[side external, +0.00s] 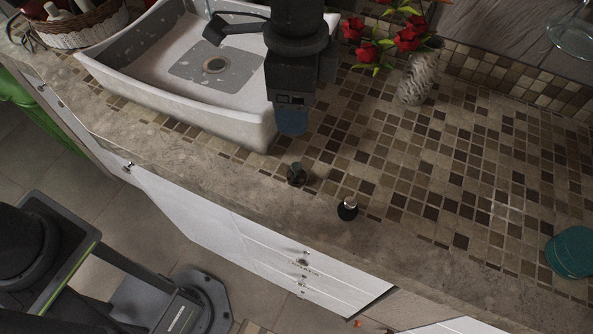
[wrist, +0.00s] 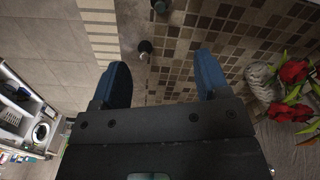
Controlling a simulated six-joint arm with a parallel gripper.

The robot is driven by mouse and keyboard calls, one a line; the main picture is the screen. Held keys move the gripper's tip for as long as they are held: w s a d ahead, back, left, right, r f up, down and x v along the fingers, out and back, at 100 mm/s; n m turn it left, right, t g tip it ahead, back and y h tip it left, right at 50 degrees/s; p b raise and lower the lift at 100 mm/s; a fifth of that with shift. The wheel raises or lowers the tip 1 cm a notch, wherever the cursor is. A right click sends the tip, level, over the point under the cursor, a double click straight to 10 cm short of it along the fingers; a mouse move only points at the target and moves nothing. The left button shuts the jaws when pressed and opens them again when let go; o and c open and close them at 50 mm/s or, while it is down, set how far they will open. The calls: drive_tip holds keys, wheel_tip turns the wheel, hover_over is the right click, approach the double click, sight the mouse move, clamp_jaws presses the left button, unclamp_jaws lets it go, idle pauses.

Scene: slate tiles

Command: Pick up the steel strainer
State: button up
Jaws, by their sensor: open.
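Two small objects stand near the counter's front edge, and I cannot tell for sure which is the steel strainer. The nearer one is a small dark, cup-like piece (side external: 297,174), and in the wrist view it looks dark with a pale spot (wrist: 145,48). The other is a black piece with a bright metallic top (side external: 347,207), partly cut off at the top of the wrist view (wrist: 160,6). My gripper (side external: 292,130) points down above the counter, beside the sink. Its blue fingers are apart and empty in the wrist view (wrist: 162,60). Both objects lie beyond the fingertips.
A white sink (side external: 262,130) stands left of my gripper. A textured vase (side external: 415,80) with red flowers (side external: 410,38) is at the back. A teal round object (side external: 572,252) lies at far right. A wicker basket (side external: 85,25) is at far left. The tiled middle (side external: 440,165) is clear.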

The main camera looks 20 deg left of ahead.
sight(296, 166)
wheel_tip(296, 166, down, 18)
drive_tip(key=shift+r, duration=0.1)
drive_tip(key=shift+c, duration=0.4)
drive_tip(key=c, duration=1)
drive_tip(key=shift+r, duration=0.15)
